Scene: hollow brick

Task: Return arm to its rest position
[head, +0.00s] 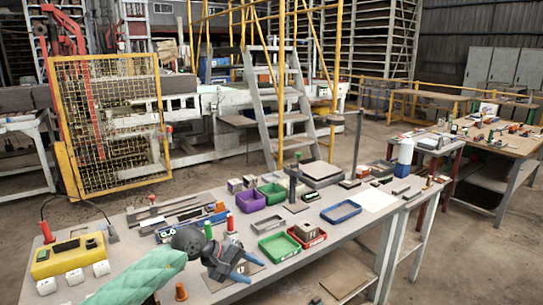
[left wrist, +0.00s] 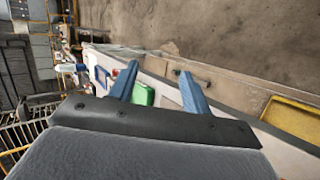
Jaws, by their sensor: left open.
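My left arm (head: 140,275) comes in from the lower left over the workbench (head: 350,240). My left gripper (head: 240,270) is above the bench's front part, its two blue fingers apart with nothing between them. In the left wrist view the same fingers of the left gripper (left wrist: 158,88) stand apart and empty, with the bench below and beyond them. My right arm and right gripper are not in view.
Green (head: 279,247), purple (head: 250,201) and blue (head: 341,211) trays stand on the bench. A red tray (head: 307,237) holds grey parts. A yellow control box (head: 68,256) is at the left. A second table (head: 500,145) stands right. Concrete floor (head: 460,250) is open at lower right.

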